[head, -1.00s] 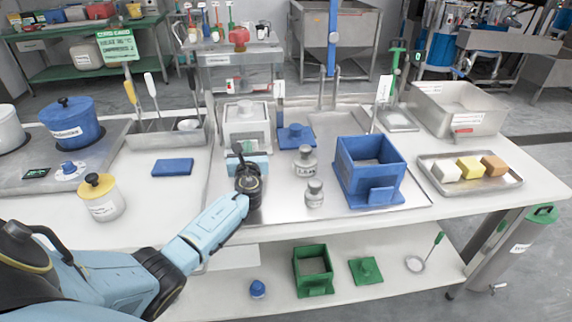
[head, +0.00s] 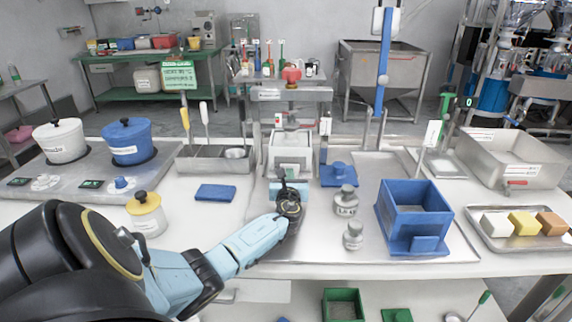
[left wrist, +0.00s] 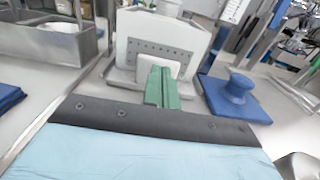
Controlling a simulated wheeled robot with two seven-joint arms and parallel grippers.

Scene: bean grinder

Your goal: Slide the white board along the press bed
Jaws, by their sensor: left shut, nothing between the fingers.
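A white box-shaped board (head: 291,153) with a row of holes on its front stands on the press bed, beyond my left gripper. It also shows in the left wrist view (left wrist: 142,47), upright on a grey tray-like bed (left wrist: 122,77). A small white plate (left wrist: 177,64) is at the board's lower front. My left gripper (head: 287,181) is in front of the board, and its green fingers (left wrist: 161,72) are shut and empty. The fingertips overlap the small plate in the wrist view; I cannot tell whether they touch it. My right gripper is not in view.
A blue lid with a knob (head: 339,175) sits right of the press. Two metal weights (head: 346,201) and a blue box (head: 415,217) stand further right. A blue pad (head: 215,193) and a yellow-lidded jar (head: 147,214) are left of my arm.

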